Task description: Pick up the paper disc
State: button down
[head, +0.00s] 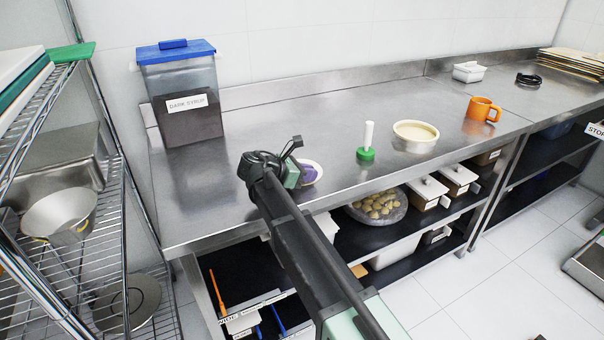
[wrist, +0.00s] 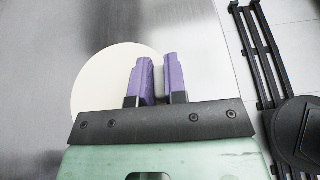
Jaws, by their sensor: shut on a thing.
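The paper disc (wrist: 98,82) is a flat, round, off-white piece in the wrist view, partly covered by my gripper. In the head view its pale edge (head: 318,168) shows beside the fingers, near the front edge of the steel counter. My gripper (wrist: 158,78) has purple fingers close together over the right part of the disc, with a narrow pale gap between them. It is shut on the disc. It also shows in the head view (head: 306,174). I cannot tell whether the disc touches the counter or is just above it.
The steel counter (head: 260,125) holds a blue-lidded dark syrup bin (head: 180,95), a green-based white item (head: 367,143), a cream bowl (head: 415,136) and an orange mug (head: 482,109). A wire rack (head: 125,250) stands at left.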

jog(key=shift+r, duration=0.1)
notch_tip(320, 180, up, 20)
jog(key=p, duration=2)
